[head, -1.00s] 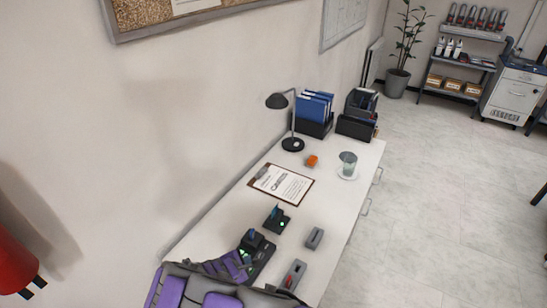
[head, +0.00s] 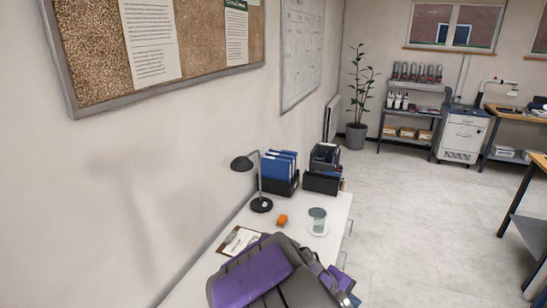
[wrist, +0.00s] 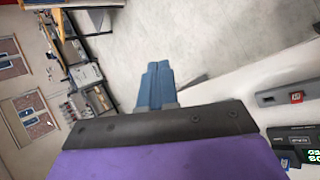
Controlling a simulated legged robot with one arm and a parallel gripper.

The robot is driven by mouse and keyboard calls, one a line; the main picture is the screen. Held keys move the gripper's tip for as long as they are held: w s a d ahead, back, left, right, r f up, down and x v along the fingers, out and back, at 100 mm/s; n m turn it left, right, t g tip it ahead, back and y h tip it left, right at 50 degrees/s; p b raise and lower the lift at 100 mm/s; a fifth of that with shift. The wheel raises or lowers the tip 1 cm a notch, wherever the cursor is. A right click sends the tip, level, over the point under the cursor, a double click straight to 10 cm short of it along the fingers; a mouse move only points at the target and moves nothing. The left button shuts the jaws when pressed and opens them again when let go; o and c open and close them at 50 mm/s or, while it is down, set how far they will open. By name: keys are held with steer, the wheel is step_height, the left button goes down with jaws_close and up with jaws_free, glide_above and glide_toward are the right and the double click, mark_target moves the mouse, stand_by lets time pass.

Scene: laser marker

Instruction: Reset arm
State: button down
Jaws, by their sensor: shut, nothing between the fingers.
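My arm, purple and dark grey, reaches over the near part of the white desk (head: 310,240) in the head view. My gripper (head: 352,298) shows small and dark blue at its end, low in the picture. In the wrist view my gripper (wrist: 155,72) has its blue fingers together, with nothing between them. The fingers point out past the desk edge toward the floor. A grey device with a red button (wrist: 285,97) lies on the desk at the right of the wrist view. A black device with a lit green display (wrist: 298,142) is partly cut off below it.
A clipboard (head: 240,241) is partly hidden behind my arm. A black lamp (head: 262,204), blue binders (head: 279,168), an orange item (head: 281,220) and a glass cup (head: 318,222) stand farther back. A corkboard (head: 190,62) hangs on the left wall. The floor (head: 415,215) right of the desk is open.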

steer(key=s+d+r+m+g+y, duration=0.1)
steer(key=s+r+m+g+y, duration=0.15)
steer(key=s, duration=0.75)
steer(key=s+r+m+g+y, duration=0.1)
steer(key=s+m+y, duration=0.2)
steer(key=s, duration=0.6)
steer(key=s+a+m+y, duration=0.1)
steer(key=s+a+y, duration=0.2)
steer(key=s+a, duration=0.2)
steer(key=s+g, duration=0.1)
steer(key=s, duration=0.2)
steer(key=shift+r, duration=0.25)
